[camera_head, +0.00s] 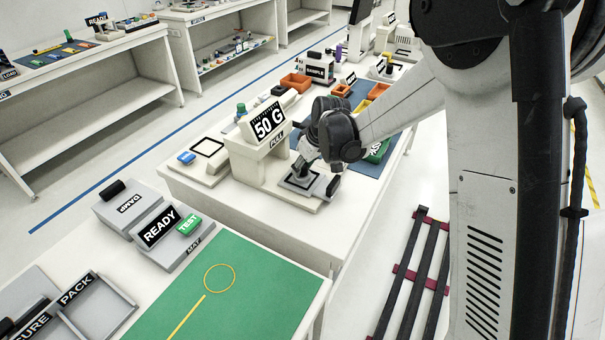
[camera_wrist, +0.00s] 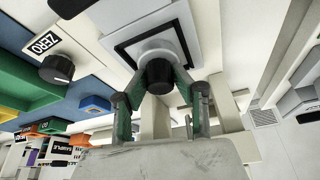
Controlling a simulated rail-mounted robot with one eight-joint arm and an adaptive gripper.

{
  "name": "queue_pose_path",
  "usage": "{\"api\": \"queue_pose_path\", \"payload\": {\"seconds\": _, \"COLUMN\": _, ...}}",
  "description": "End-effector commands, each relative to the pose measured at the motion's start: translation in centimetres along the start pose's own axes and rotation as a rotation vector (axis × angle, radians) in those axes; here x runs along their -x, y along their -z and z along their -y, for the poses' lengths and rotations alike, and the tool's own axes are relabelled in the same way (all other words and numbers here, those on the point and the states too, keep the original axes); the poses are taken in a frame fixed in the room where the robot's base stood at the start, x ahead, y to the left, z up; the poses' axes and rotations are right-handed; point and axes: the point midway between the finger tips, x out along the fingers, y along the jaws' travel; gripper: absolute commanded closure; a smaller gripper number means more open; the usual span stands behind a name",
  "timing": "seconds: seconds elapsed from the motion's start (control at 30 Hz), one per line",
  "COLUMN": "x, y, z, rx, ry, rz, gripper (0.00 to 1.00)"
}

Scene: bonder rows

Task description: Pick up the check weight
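The check weight appears in the wrist view as a pale round body with a black knob (camera_wrist: 160,76), over a white square pad (camera_wrist: 128,52) with a black border. My gripper (camera_wrist: 160,84) has one green-lined finger on each side of it. The fingertips are close to the weight's sides; I cannot tell if they press on it. In the head view my gripper (camera_head: 307,166) is low over the pad of the white stand with the 50 G sign (camera_head: 268,124). The weight is hidden there behind my gripper and wrist.
The stand's upright rises just left of my gripper. A scale-like white unit (camera_head: 207,162) with a blue block is further left. The green mat (camera_head: 225,300) in front is clear.

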Motion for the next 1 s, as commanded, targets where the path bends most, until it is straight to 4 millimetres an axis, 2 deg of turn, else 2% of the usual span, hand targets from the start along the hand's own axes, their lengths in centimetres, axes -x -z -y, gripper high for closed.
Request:
{"api": "queue_pose_path", "payload": {"seconds": 0.03, "x": 0.0, "y": 0.0, "z": 0.0, "rx": 0.000, "ry": 0.000, "rz": 0.000, "gripper": 0.82}}
{"api": "queue_pose_path", "payload": {"seconds": 0.17, "x": 0.0, "y": 0.0, "z": 0.0, "rx": 0.000, "ry": 0.000, "rz": 0.000, "gripper": 1.00}}
{"api": "queue_pose_path", "payload": {"seconds": 0.57, "x": 0.4, "y": 0.2, "z": 0.0, "rx": 0.000, "ry": 0.000, "rz": 0.000, "gripper": 1.00}}
{"api": "queue_pose_path", "payload": {"seconds": 0.77, "x": 2.2, "y": 0.9, "z": 0.0, "rx": 0.000, "ry": 0.000, "rz": 0.000, "gripper": 1.00}}
{"api": "queue_pose_path", "payload": {"seconds": 0.87, "x": 4.1, "y": 1.6, "z": 0.0, "rx": 0.000, "ry": 0.000, "rz": 0.000, "gripper": 1.00}}
{"api": "queue_pose_path", "payload": {"seconds": 1.0, "x": 5.7, "y": 2.3, "z": 3.7, "rx": 0.005, "ry": 0.002, "rz": 0.000, "gripper": 1.00}}
